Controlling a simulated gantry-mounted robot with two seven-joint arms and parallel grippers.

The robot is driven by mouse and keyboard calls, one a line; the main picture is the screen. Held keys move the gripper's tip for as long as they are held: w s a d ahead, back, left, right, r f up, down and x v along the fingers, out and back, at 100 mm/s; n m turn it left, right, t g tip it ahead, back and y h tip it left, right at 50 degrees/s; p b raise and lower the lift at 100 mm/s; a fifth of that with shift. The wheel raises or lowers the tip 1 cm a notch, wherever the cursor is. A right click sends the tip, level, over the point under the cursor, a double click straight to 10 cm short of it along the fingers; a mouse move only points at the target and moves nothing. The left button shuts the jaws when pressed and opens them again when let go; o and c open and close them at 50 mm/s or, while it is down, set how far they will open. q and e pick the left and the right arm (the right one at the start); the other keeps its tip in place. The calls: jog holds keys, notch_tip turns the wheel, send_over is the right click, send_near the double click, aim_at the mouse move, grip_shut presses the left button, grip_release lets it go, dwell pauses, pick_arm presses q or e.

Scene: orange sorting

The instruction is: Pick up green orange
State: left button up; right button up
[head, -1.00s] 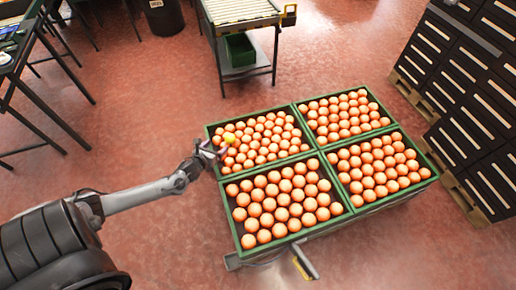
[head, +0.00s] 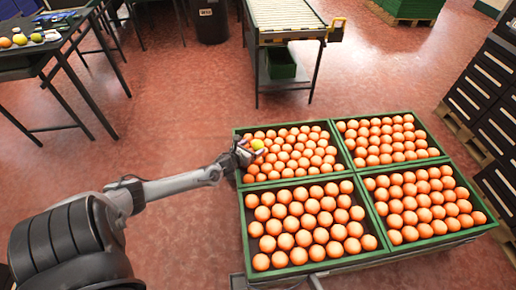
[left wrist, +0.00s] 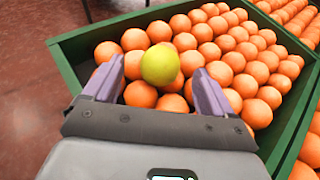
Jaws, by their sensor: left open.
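The green orange (head: 257,144) is yellow-green and lies at the left side of the back-left crate, among orange ones. In the left wrist view the green orange (left wrist: 159,65) sits between and just beyond the fingertips. My left gripper (head: 243,152) is at the left rim of that crate. In the left wrist view the gripper (left wrist: 158,88) is open, its two purple fingers apart on either side of the fruit. I cannot tell whether they touch it. My right gripper is not in view.
The back-left crate (head: 236,131) is one of several green crates full of oranges, set side by side on a low stand. A roller conveyor (head: 285,20) stands behind. A dark table (head: 50,45) with fruit is at the left. Black stacked crates (head: 490,85) stand at the right. Red floor is clear between.

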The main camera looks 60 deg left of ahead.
aim_at(255, 147)
pick_arm(q)
jog(key=shift+w+a+f+b, duration=0.1)
jog(key=shift+w+f+b, duration=0.25)
jog(key=shift+f+b, duration=0.15)
jog(key=b+x, duration=0.3)
jog(key=shift+w+f, duration=0.2)
jog(key=shift+w+a+b, duration=0.15)
jog(key=shift+w+b, duration=0.15)
jog(key=shift+w, duration=0.05)
jog(key=shift+s, duration=0.1)
jog(key=shift+c, duration=0.3)
jog(key=c, duration=1)
